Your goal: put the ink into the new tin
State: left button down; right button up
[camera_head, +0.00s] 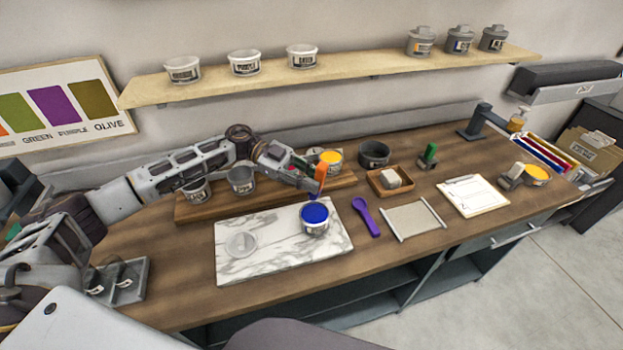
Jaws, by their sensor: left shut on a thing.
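My left gripper (312,183) is shut on an orange-handled tool (321,168), held upright. The tool's lower end looks blue and is just above a tin of blue ink (314,217) on the marble slab (280,263). I cannot tell whether it touches the ink. A pale round lid (240,245) lies on the slab's left part. Grey tins (241,180) and a yellow-ink tin (331,158) stand on a wooden riser (200,211), partly behind my arm. A dark tin (374,154) stands right of the riser. I cannot tell which is the new tin. My right gripper is not in view.
Behind are a wooden tray with a white block (391,180) and a green-handled item (429,154). Labelled tins line the shelf (350,67).

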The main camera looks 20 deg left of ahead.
aim_at(311, 198)
pick_arm(q)
jog(key=shift+a+f, duration=0.1)
jog(key=shift+f, duration=0.05)
jog(key=shift+f+b, duration=0.35)
jog(key=shift+b, duration=0.15)
jog(key=shift+w+f+b, duration=0.1)
jog(key=shift+f+b, duration=1.8)
jog(key=shift+f, duration=0.1)
jog(key=shift+w+a+f+b, duration=0.1)
jog(key=shift+w+f+b, duration=0.1)
jog(key=shift+f, duration=0.6)
jog(key=shift+w+a+f+b, duration=0.1)
jog(key=shift+f+b, duration=0.1)
jog(key=shift+f, duration=0.6)
